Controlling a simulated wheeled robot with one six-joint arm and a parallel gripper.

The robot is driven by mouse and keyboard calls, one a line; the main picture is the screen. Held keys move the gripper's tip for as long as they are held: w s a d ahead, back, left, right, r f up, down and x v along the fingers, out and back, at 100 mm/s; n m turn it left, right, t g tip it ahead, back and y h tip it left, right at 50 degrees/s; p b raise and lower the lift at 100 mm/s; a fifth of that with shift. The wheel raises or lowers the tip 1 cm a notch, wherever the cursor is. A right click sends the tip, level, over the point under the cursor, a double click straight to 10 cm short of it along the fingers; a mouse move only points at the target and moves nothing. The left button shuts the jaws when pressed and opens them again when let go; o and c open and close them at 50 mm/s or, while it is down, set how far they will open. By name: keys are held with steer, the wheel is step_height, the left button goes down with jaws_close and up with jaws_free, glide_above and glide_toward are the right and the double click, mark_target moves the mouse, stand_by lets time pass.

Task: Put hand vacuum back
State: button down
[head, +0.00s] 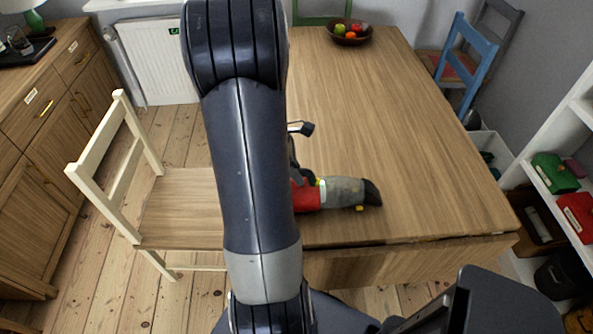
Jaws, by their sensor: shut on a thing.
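The hand vacuum (343,192) has a red body, a grey clear front part and a dark nozzle end pointing right. It lies sideways at or just above the near edge of the wooden table; I cannot tell whether it touches the top. My gripper (297,168) is mostly hidden behind my own arm, with only dark parts showing at the arm's right side. It is shut on the hand vacuum at its red part. The vacuum's left end is hidden behind the arm.
The table (390,130) is largely clear, with a fruit bowl (335,38) at its far end. A cream chair (115,175) stands left, a blue chair (465,60) at the far right. A white shelf (553,185) with red and green items is right, a wooden cabinet (45,165) left.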

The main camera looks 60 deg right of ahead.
steer(key=c, duration=1.3)
jaws_free()
steer(key=shift+o, duration=0.2)
steer(key=shift+r, duration=0.2)
steer(key=v, duration=1.1)
steer(key=shift+w+r, duration=0.25)
steer(key=shift+r, duration=0.1)
